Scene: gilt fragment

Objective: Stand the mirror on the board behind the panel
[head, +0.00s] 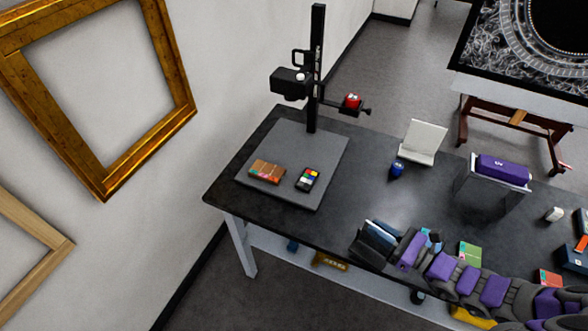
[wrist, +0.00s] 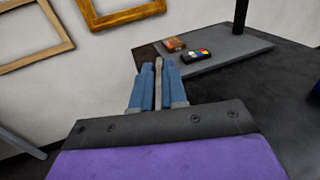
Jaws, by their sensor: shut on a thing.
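The board (head: 291,139) is the flat grey base of a stand at the table's far left end; it also shows in the wrist view (wrist: 225,50). The panel (head: 266,172), a small brown block with coloured patches, lies on its left front part, and in the wrist view (wrist: 173,45). My gripper (head: 376,232) is over the table's front edge, right of the board and apart from it. In the wrist view its blue fingers (wrist: 158,88) are shut on a thin, pale, upright thing (wrist: 158,70), seen edge-on, apparently the mirror. Its face is hidden there.
A colour chart (head: 308,179) lies on the board right of the panel. The black column (head: 316,70) rises from the board's back, with a red-topped arm. A white angled stand (head: 424,140), a blue jar (head: 397,169) and a purple-topped stand (head: 502,171) are further right.

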